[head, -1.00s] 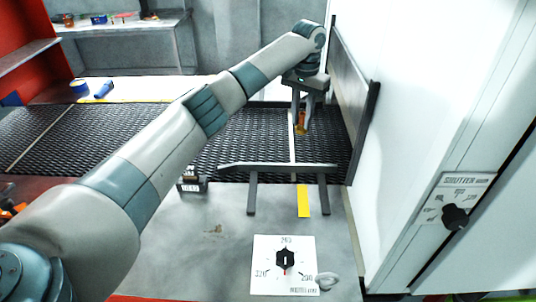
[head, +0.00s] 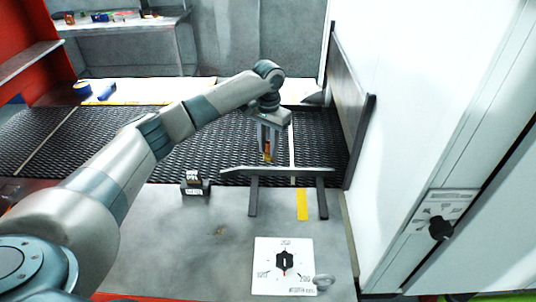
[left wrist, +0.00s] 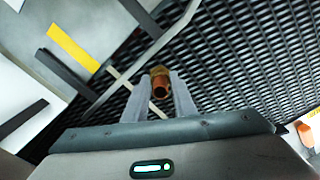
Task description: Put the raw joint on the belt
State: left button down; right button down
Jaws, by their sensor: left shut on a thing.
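The raw joint (head: 267,157) is a small copper-orange piece with a brassy end. In the left wrist view the joint (left wrist: 160,86) sits between the two fingertips, its round open end facing the camera. My left gripper (head: 267,148) is shut on it and points down over the black mesh belt (head: 60,148). The belt also fills much of the left wrist view (left wrist: 255,75). The joint is just behind the grey guide bar, left of the pale line across the belt. I cannot tell whether it touches the mesh. My right gripper is not in view.
The guide bar (head: 290,169) on dark legs stands along the belt's near edge, with a yellow strip (head: 303,204) in front. A dark wall (head: 352,110) closes the right end. A small black block (head: 194,187) sits at the near edge. The belt's left side is clear.

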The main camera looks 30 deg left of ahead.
aim_at(268, 152)
pick_arm(q)
jog(key=shift+f+p, duration=0.25)
jog(key=shift+p, duration=0.05)
notch_tip(268, 152, down, 3)
jog(key=shift+a+r+p, duration=0.1)
jog(key=shift+p, duration=0.65)
jog(key=shift+f, duration=0.35)
jog(key=c, duration=1.7)
grip_release()
jog(key=shift+f, duration=0.1)
jog(key=shift+c, duration=0.2)
jog(key=shift+r, duration=0.2)
